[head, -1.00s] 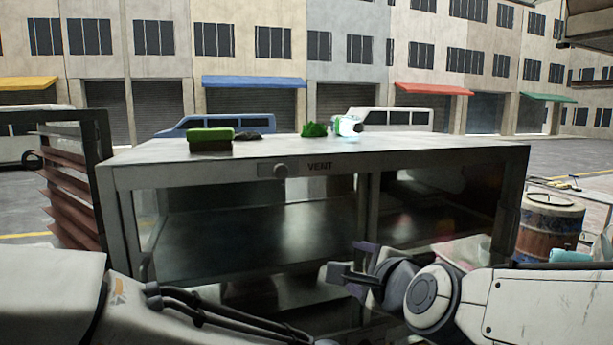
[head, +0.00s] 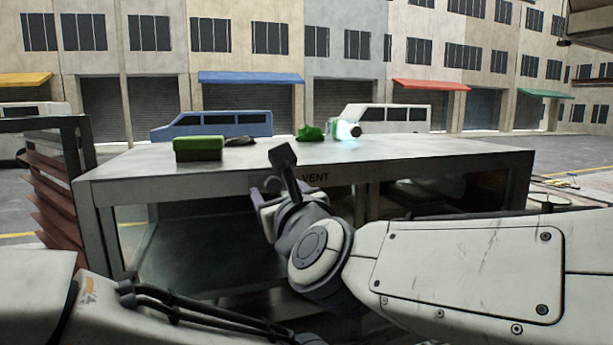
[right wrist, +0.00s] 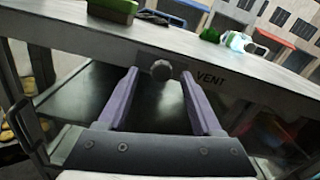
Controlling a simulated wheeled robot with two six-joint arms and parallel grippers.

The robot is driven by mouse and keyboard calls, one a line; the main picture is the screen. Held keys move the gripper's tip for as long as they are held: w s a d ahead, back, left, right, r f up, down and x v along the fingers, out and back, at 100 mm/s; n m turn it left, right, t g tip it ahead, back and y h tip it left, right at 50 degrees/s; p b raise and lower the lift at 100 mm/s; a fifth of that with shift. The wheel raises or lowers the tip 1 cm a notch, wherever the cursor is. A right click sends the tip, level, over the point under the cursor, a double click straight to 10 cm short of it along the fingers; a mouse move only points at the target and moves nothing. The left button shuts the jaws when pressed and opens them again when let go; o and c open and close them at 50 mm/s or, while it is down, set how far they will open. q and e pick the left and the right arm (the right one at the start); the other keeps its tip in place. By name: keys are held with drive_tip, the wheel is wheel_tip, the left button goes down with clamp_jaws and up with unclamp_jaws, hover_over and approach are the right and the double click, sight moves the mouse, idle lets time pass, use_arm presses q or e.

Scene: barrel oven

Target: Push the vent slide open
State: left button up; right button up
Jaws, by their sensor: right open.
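The vent slide is a small round grey knob on the front top rail of the glass-fronted metal cabinet; the knob (right wrist: 161,70) shows in the right wrist view, left of the black VENT lettering (head: 315,177). In the head view my right gripper partly hides the knob. My right gripper (right wrist: 159,77) is open, its two purple fingers on either side of the knob in the wrist picture. Whether they touch it I cannot tell. In the head view the right gripper (head: 268,178) is at the rail. My left arm shows at lower left; its gripper is out of view.
The cabinet top (head: 400,151) carries a green-topped block (head: 199,149), a dark lump (head: 240,141), a green crumpled item (head: 310,133) and a green-and-white bottle-like item (head: 346,130). A slatted rack (head: 50,195) stands at the left. Vans are parked behind.

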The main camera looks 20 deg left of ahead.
sight(273, 183)
drive_tip(key=shift+x, duration=1.1)
drive_tip(key=shift+d, duration=0.15)
drive_tip(key=shift+w, duration=0.1)
clamp_jaws()
idle(0.4)
